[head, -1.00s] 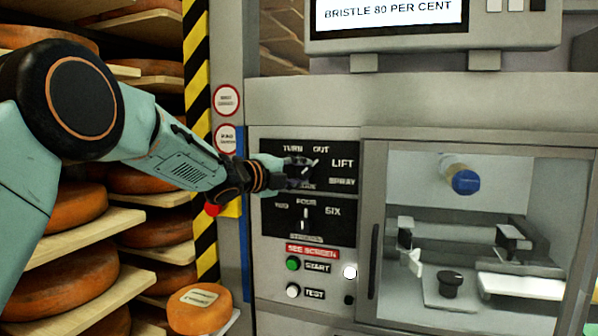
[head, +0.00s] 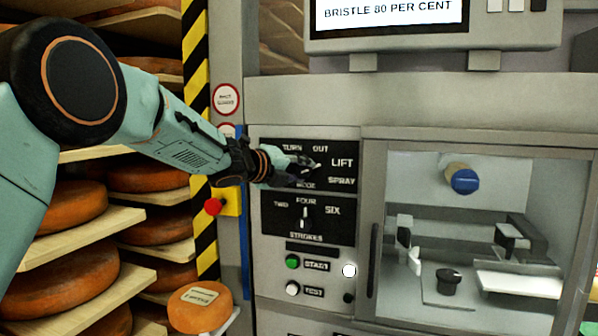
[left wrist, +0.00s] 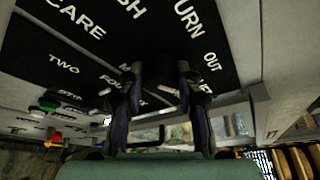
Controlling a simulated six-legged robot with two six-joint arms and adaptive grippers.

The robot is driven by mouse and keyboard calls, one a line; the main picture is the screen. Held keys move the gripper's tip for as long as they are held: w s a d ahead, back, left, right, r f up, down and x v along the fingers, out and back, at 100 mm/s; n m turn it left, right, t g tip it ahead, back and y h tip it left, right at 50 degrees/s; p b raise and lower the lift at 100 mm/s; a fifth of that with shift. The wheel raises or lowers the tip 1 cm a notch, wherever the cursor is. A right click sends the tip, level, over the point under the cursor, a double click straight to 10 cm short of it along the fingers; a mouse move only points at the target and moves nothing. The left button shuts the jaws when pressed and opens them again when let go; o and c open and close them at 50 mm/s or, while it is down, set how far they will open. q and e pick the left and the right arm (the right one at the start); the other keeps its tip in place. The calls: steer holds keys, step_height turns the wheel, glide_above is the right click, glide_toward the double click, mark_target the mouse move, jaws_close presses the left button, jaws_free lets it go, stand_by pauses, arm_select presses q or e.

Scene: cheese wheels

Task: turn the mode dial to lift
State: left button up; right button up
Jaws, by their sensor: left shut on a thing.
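The mode dial is on the upper black panel (head: 270,150) of the machine, with TURN, OUT, LIFT and SPRAY lettered around it. My left gripper (head: 308,172) reaches in from the left and is shut on the dial, covering most of it. A light pointer mark shows by the fingertips, slanting right and slightly up, roughly towards the LIFT label (head: 342,162); its exact setting is partly hidden. In the left wrist view the dark dial (left wrist: 158,72) sits between the two fingers. My right gripper is not in view.
Below are a strokes dial (head: 304,216), a green START button (head: 292,262) and a white TEST button (head: 292,289). A red button (head: 213,207) on a yellow box is under my left forearm. A glazed cabinet stands right; cheese shelves (head: 85,235) stand left.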

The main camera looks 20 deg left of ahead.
arm_select(q)
steer(key=shift+d+f, duration=0.1)
steer(key=shift+f, duration=0.15)
steer(key=o, duration=1.1)
steer(key=shift+s+r, duration=0.1)
steer(key=shift+r, duration=0.1)
steer(key=shift+o, duration=0.2)
steer(key=shift+s+a+r, duration=0.15)
steer(key=shift+s+a, duration=0.15)
steer(key=shift+s, duration=0.1)
steer(key=v, duration=1.1)
steer(key=shift+d, duration=0.1)
